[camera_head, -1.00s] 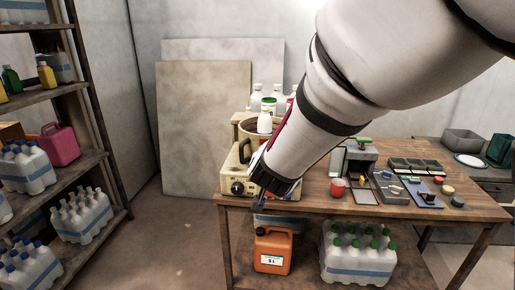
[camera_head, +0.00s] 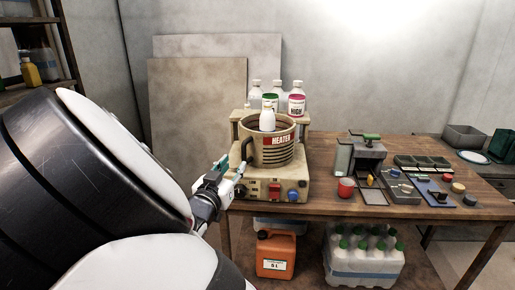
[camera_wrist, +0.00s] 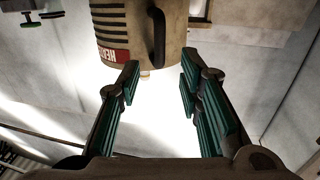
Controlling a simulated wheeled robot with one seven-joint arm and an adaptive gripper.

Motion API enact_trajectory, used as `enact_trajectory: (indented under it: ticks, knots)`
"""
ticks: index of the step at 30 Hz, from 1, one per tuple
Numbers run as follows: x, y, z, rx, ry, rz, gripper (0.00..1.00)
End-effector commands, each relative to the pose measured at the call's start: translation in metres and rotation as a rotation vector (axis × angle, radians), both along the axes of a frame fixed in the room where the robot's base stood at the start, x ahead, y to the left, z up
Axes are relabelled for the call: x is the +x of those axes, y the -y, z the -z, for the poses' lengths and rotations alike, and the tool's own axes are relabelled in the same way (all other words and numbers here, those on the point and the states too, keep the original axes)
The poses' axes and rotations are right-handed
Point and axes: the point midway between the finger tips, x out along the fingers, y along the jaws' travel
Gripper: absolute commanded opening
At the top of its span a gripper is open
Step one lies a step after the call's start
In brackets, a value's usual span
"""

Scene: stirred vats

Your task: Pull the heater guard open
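The heater guard (camera_head: 281,155) is a beige slotted cylinder with a red HEATER label, on a beige base unit (camera_head: 262,190) at the table's left end. Its dark upright handle (camera_head: 245,147) is on its left side. In the wrist view the guard (camera_wrist: 127,24) appears upside down at the top, with the handle (camera_wrist: 158,38) ahead of the fingertips. My gripper (camera_head: 236,168) is left of the guard, near the handle. In the wrist view my gripper (camera_wrist: 160,80) is open, its green-padded fingers apart and empty. Contact with the handle does not show.
A white bottle (camera_head: 267,119) stands at the guard's top opening. More bottles (camera_head: 297,104) stand on a rack behind. The base has a red switch (camera_head: 274,191) and a blue knob (camera_head: 293,195).

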Motion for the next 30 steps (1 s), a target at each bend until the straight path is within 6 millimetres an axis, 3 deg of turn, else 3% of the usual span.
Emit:
enact_trajectory:
  ticks: [9,15,28,30]
  knots:
    - [0.061,0.015,0.001,0.000,0.001,0.002,0.33]
    - [0.085,0.020,0.000,0.000,0.000,0.000,0.33]
    - [0.093,0.022,0.000,0.000,-0.001,-0.001,0.33]
    - [0.093,0.022,0.000,0.000,-0.001,-0.001,0.17]
